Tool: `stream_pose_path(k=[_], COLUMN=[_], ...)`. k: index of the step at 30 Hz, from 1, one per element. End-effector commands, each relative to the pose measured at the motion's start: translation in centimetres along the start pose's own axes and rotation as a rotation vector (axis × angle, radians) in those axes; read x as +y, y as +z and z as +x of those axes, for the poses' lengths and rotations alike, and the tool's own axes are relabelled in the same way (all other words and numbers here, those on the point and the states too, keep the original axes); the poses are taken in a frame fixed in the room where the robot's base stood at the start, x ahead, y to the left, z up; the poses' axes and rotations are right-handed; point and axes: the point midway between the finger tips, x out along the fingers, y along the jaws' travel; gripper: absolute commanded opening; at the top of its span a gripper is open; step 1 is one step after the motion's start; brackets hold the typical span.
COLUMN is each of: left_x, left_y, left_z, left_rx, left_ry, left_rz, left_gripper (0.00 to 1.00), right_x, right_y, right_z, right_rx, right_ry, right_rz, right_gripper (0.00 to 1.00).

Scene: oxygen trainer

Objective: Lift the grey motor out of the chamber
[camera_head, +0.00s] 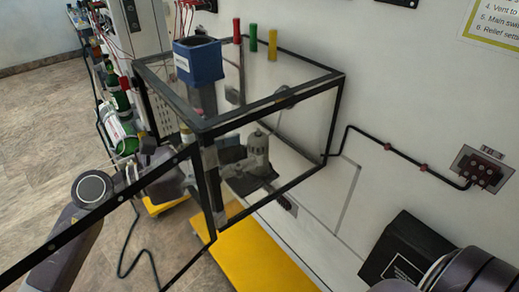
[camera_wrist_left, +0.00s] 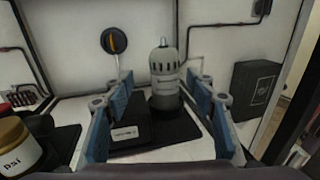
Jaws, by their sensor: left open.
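The grey motor (camera_head: 258,150) stands upright inside the clear, black-framed chamber (camera_head: 270,102). In the left wrist view the motor (camera_wrist_left: 164,78) has a rounded top and a ribbed band, and stands on a dark base beside a low black box (camera_wrist_left: 130,130). My left arm reaches into the chamber from the left. My left gripper (camera_wrist_left: 160,84) is open, with its blue-padded fingers spread to either side of the motor in that view. The motor appears beyond the fingertips, and I see no contact. My right gripper is out of view.
Black frame bars surround the arm's way in. A blue box (camera_head: 198,62) sits at the chamber's top left corner. In the wrist view a yellow-lidded jar (camera_wrist_left: 15,145) is at the left and a black box (camera_wrist_left: 254,90) at the right. A yellow platform (camera_head: 262,262) lies below.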

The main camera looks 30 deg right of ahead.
Motion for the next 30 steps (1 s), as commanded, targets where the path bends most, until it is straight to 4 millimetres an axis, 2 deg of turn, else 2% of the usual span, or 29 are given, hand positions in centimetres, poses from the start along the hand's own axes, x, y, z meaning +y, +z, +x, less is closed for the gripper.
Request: stream_pose_path(k=[6, 10, 20, 30], left_x=[-0.7, -0.7, -0.7, -0.7], left_y=[0.6, 0.5, 0.1, 0.1], left_z=[2.6, 4.2, 4.8, 4.8], left_rx=[-0.002, -0.003, -0.001, -0.001], left_ry=[-0.002, 0.000, 0.001, 0.001], left_rz=[-0.003, -0.003, 0.000, -0.001], left_gripper=[0.51, 0.51, 0.50, 0.13], right_x=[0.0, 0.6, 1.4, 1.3], right_y=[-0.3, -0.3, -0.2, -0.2], right_z=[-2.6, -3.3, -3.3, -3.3], right_rx=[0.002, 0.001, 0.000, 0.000], right_ry=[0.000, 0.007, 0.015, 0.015], right_rz=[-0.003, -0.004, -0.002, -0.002], right_gripper=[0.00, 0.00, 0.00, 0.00])
